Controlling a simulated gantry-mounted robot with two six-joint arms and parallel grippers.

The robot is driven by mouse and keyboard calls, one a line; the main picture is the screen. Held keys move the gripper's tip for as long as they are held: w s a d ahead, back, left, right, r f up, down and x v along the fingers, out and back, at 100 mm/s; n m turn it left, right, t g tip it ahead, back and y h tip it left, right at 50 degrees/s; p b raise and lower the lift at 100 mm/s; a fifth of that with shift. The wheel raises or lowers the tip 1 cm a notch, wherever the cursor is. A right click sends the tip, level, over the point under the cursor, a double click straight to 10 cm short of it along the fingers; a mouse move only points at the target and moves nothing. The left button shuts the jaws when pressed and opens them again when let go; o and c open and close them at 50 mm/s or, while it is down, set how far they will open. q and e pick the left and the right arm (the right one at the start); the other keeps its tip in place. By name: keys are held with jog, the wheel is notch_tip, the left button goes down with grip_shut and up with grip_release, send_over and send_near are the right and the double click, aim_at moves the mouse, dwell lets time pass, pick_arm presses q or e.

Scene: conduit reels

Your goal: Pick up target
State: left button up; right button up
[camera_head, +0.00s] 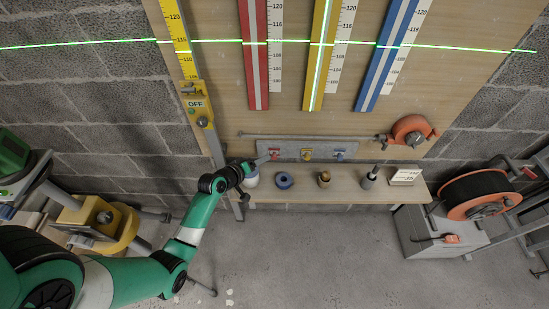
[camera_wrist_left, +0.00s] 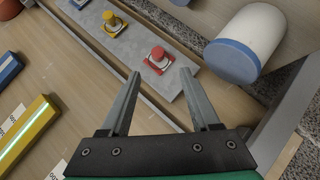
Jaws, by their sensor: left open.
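A red target-like piece (camera_head: 274,153) with a round knob sits on a grey strip (camera_head: 291,146) on the wall board. Beside it on the strip are a yellow piece (camera_head: 307,154) and a blue piece (camera_head: 340,155). My left gripper (camera_head: 264,161) is at the strip's left end, close to the red piece. In the left wrist view, my left gripper (camera_wrist_left: 161,75) is open and empty. There the red piece (camera_wrist_left: 158,59) lies ahead, between the lines of the two fingers. The yellow piece (camera_wrist_left: 114,22) is further left. Which piece is the target cannot be told. My right gripper is out of view.
An orange tape reel (camera_head: 411,131) hangs at the right. A cable reel (camera_head: 481,194) stands further right. The floor is mostly clear.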

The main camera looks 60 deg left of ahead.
aim_at(273, 157)
pick_arm(q)
jog(key=b+x, duration=0.1)
jog(key=x, duration=0.1)
jog(key=b+x, duration=0.2)
jog(key=x, duration=0.1)
jog(key=b+x, duration=0.1)
jog(key=x, duration=0.1)
jog(key=shift+w+d+f+b, duration=0.15)
jog(key=shift+d+f+b, duration=0.1)
jog(key=shift+f+b, duration=0.05)
jog(key=shift+w+a, duration=0.15)
jog(key=shift+w, duration=0.15)
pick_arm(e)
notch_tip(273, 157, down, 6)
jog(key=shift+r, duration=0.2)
pick_arm(q)
jog(key=shift+c, duration=0.3)
grip_shut()
